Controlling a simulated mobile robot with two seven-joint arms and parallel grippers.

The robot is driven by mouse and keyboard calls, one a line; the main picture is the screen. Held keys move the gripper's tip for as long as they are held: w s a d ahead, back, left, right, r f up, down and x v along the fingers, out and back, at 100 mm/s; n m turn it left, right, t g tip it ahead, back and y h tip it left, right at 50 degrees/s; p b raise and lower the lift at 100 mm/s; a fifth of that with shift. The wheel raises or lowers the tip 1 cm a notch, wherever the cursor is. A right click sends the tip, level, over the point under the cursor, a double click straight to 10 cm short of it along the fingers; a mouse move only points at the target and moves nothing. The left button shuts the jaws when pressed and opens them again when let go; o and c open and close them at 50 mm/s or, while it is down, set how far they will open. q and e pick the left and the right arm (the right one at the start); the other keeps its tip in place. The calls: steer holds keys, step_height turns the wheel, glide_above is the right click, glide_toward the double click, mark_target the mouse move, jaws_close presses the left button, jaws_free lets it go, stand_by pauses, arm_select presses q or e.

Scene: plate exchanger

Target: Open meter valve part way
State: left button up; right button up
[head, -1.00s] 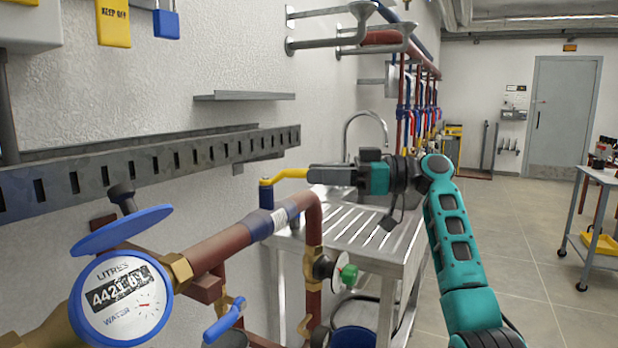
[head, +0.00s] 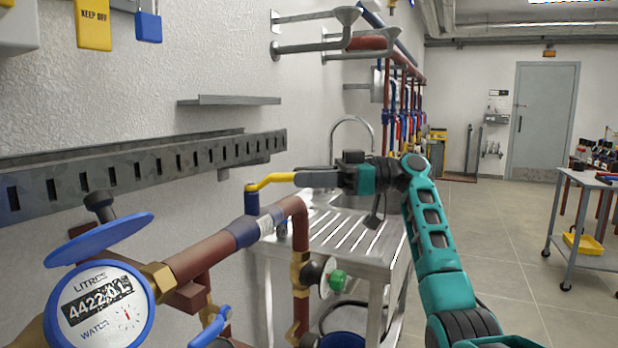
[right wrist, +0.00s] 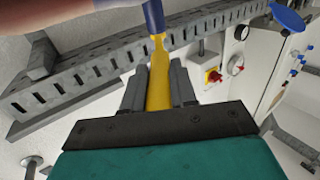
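The water meter (head: 100,312) is at the lower left in the head view, with its blue lid (head: 100,240) raised. A red-brown pipe (head: 205,256) runs from it to a valve with a yellow lever (head: 268,182) on a blue stem (head: 251,200). The lever points right, towards my right gripper (head: 299,178). In the right wrist view the yellow lever (right wrist: 158,85) lies between the fingers of my right gripper (right wrist: 159,88), which look closed on its sides. My left gripper is out of view.
A slotted metal rail (head: 140,172) runs along the wall behind the lever. A steel sink bench (head: 345,240) stands below my right arm. A blue-handled valve (head: 210,328) and a green knob (head: 337,280) sit lower on the pipes. The floor at right is clear up to a trolley (head: 575,225).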

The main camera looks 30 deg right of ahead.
steer(key=shift+o, duration=1.4)
steer(key=shift+d+r, duration=0.15)
steer(key=shift+r, duration=0.15)
steer(key=shift+o, duration=0.5)
steer(key=shift+d, duration=0.2)
steer(key=v, duration=1.2)
steer(key=shift+s+f, duration=0.25)
